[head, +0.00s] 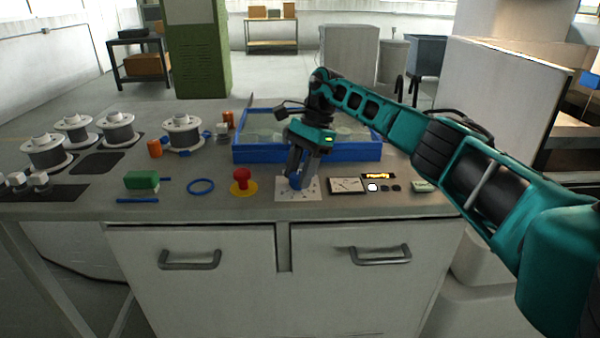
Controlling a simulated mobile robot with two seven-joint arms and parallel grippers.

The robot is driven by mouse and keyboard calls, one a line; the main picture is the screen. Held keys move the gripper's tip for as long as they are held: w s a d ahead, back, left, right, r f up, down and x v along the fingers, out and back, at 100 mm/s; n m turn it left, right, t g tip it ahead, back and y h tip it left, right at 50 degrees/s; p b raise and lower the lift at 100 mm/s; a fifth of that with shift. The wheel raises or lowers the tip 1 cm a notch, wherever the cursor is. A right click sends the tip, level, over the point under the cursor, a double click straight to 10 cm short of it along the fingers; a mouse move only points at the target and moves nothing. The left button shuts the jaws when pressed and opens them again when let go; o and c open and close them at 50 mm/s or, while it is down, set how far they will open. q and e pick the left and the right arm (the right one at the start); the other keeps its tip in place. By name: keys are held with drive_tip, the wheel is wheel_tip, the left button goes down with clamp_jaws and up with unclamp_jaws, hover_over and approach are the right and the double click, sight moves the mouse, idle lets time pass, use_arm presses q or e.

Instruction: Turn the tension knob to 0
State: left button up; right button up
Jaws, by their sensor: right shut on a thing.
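The dial plate (285,193) of the tension knob is a pale square with dark marks, lying on the bench top near its front edge. My right gripper (296,180) points down over the middle of this plate. Its fingers are shut on the tension knob, of which only a little blue shows between and below the fingertips. The gripper hides most of the knob, so I cannot tell which mark its pointer is at. My left gripper is not in view.
Left of the plate are a red mushroom button (241,180), a blue ring (201,186) and a green block (142,180). A gauge panel (347,186) lies to the right. Behind stands a blue tray (262,154). Wire spools (116,130) stand at the left.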

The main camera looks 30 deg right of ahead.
drive_tip(key=shift+n, duration=0.5)
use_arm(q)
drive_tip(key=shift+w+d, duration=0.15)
use_arm(e)
drive_tip(key=shift+w+g, duration=0.1)
drive_tip(key=shift+g, duration=0.2)
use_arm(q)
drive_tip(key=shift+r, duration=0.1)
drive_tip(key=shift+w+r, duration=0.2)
use_arm(e)
drive_tip(key=shift+n, duration=0.3)
drive_tip(key=o, duration=1.1)
drive_tip(key=shift+c, duration=0.2)
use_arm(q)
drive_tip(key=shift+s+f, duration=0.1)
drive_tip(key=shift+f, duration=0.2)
use_arm(e)
drive_tip(key=shift+r, duration=0.1)
